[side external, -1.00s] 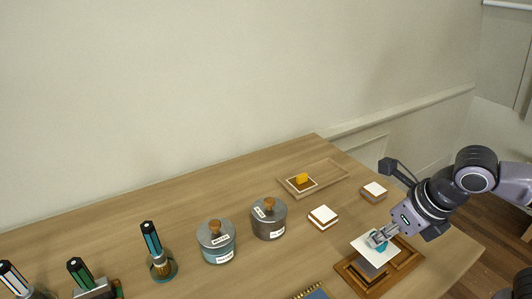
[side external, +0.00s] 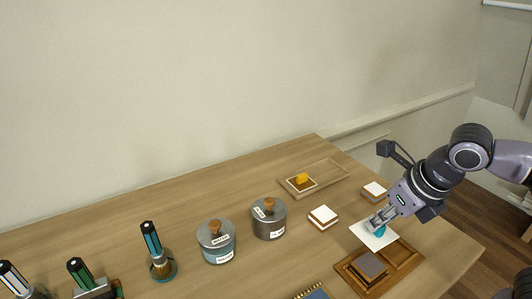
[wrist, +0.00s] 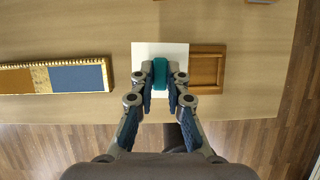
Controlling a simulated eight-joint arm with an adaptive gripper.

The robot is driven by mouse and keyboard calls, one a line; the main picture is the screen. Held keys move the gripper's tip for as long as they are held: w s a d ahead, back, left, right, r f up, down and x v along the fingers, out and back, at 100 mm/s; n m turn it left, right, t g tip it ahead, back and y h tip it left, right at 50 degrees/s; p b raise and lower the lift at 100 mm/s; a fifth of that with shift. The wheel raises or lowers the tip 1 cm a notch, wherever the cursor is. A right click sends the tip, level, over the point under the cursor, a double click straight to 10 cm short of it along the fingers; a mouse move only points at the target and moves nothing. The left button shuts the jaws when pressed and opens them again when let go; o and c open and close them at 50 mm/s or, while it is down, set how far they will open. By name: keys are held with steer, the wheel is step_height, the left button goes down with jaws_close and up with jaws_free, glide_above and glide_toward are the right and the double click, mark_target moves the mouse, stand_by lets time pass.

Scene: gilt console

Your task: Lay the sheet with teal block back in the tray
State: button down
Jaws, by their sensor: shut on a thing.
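My gripper (side external: 374,224) is shut on the teal block (side external: 379,231) of a white sheet (side external: 365,236). In the wrist view, the fingers (wrist: 160,78) hold the teal block (wrist: 160,70) from both sides, with the white sheet (wrist: 145,52) under it. The sheet hangs in the air above the far edge of a brown wooden frame (side external: 403,253). A light wooden tray (side external: 325,170) lies at the back right of the table. A sheet with a yellow block (side external: 302,179) lies in its left part; its right part is bare.
A dark grey pad (side external: 370,265) sits in the brown frame's left part. Two white-topped blocks (side external: 323,216) (side external: 374,190) stand between frame and tray. Lidded tins (side external: 268,219) (side external: 216,241) and upright brush-like tools (side external: 152,245) stand left. A gilt-edged blue panel (wrist: 75,78) lies near the front.

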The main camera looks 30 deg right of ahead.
steer(key=w+d+r+m+g+h, duration=0.2)
steer(key=w+d+m, duration=0.6)
steer(key=w+d, duration=1.6)
steer(key=shift+t+h, duration=0.3)
steer(key=shift+h, duration=0.2)
steer(key=shift+w+a+f, duration=1.25)
steer(key=shift+a+f, duration=0.1)
steer(key=shift+f, duration=0.55)
steer(key=shift+w+a+f, duration=1.2)
steer(key=shift+a+f, duration=0.1)
steer(key=shift+f, duration=0.55)
steer(key=shift+w+a+f, duration=1.25)
steer(key=shift+a+f, duration=0.1)
steer(key=shift+f, duration=0.55)
steer(key=shift+f, duration=0.6)
steer(key=c, duration=1.3)
jaws_free()
steer(key=shift+c, duration=0.2)
